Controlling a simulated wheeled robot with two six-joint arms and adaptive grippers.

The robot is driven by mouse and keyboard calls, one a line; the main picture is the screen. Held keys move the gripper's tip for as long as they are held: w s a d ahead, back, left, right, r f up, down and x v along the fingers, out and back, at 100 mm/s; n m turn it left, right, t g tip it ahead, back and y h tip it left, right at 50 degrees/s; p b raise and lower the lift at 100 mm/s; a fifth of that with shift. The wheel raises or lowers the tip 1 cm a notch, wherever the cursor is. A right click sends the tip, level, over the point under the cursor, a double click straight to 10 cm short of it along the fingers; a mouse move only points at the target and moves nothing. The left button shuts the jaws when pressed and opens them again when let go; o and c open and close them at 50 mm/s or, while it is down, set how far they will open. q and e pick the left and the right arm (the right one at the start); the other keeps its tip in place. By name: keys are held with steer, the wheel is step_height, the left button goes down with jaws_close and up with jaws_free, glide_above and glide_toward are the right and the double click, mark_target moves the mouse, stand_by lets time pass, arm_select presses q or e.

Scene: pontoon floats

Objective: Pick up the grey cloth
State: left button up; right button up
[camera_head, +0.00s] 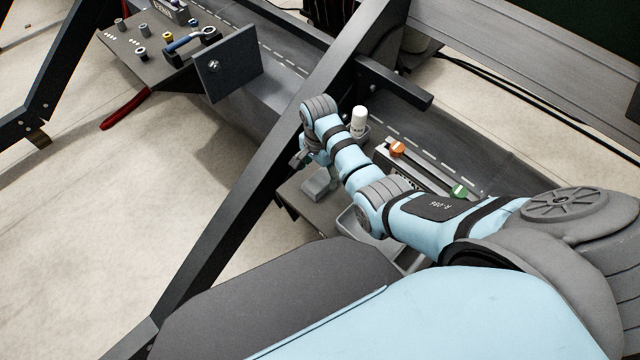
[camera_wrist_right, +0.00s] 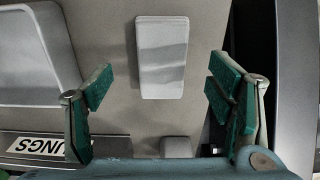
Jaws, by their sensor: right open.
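The grey cloth (camera_head: 318,186) is a small light grey folded piece lying on a dark grey work surface, below my right wrist in the head view. In the right wrist view the cloth (camera_wrist_right: 162,57) is a pale upright rectangle between and beyond the fingers. My right gripper (camera_wrist_right: 160,88) is open, with green-padded fingers on either side of the cloth's line and nothing between them. In the head view my right gripper (camera_head: 305,158) is partly hidden by its own wrist and sits just above the cloth. My left gripper is not in view.
A shallow grey tray (camera_wrist_right: 30,60) lies left of the cloth in the wrist view. In the head view, a white cylinder (camera_head: 358,121) and a rack with orange (camera_head: 397,149) and green (camera_head: 459,191) parts stand to the right. A dark diagonal beam (camera_head: 240,200) passes left of the gripper.

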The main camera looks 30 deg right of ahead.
mark_target(320, 180)
steer(key=f, duration=0.1)
steer(key=f+b, duration=0.1)
steer(key=f, duration=0.1)
steer(key=f+b, duration=0.1)
steer(key=f, duration=0.1)
steer(key=shift+w+d, duration=0.3)
steer(key=shift+w, duration=0.05)
steer(key=shift+s, duration=0.15)
steer(key=shift+r, duration=0.1)
steer(key=shift+c, duration=0.7)
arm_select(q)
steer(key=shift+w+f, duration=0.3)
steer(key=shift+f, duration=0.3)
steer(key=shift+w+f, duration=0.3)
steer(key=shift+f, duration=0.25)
arm_select(e)
steer(key=c, duration=1)
steer(key=shift+r+p, duration=0.4)
steer(key=shift+r, duration=0.15)
arm_select(q)
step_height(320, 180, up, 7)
steer(key=p, duration=0.6)
arm_select(e)
step_height(320, 180, up, 19)
steer(key=shift+f, duration=0.1)
